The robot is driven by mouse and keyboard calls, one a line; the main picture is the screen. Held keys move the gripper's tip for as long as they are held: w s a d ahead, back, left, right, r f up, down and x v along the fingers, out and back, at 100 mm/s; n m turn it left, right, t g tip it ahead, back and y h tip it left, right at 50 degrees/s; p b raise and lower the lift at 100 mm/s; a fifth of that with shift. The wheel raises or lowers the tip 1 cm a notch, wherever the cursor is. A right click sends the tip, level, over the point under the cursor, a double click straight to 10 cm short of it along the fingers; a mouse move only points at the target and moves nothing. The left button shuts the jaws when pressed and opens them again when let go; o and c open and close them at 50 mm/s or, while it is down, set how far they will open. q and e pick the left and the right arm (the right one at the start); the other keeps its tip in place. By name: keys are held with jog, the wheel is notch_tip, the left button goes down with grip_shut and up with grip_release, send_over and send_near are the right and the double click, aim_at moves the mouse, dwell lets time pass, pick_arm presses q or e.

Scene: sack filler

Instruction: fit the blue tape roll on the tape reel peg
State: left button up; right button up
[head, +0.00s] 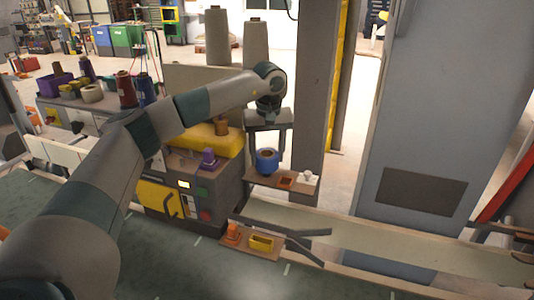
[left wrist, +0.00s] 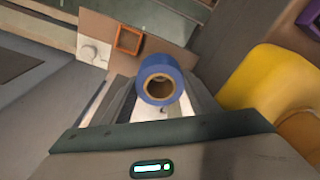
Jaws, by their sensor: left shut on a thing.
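The blue tape roll (head: 266,161) has a tan core. My left gripper (head: 266,155) points down and is shut on it, with one finger on each side. In the left wrist view the roll (left wrist: 160,80) sits between the fingers with its core opening facing the camera. In the head view the roll is just above or at the back edge of a small wooden shelf (head: 262,180); I cannot tell whether it touches. The tape reel peg cannot be made out clearly; the roll and gripper may hide it. My right gripper is not in view.
An orange square frame (head: 286,182) and a white knob (head: 308,176) are on the shelf, right of the roll. A machine with a yellow cushion-like sack (head: 207,140) and a purple part (head: 208,158) stands left. A grey post (head: 318,90) rises close behind. A conveyor (head: 380,240) runs in front.

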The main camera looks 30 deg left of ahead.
pick_arm(q)
jog(key=shift+f+b, duration=0.45)
jog(key=shift+f, duration=0.45)
jog(key=shift+r, duration=0.2)
jog(key=shift+r+p, duration=1.5)
jog(key=shift+r, duration=0.75)
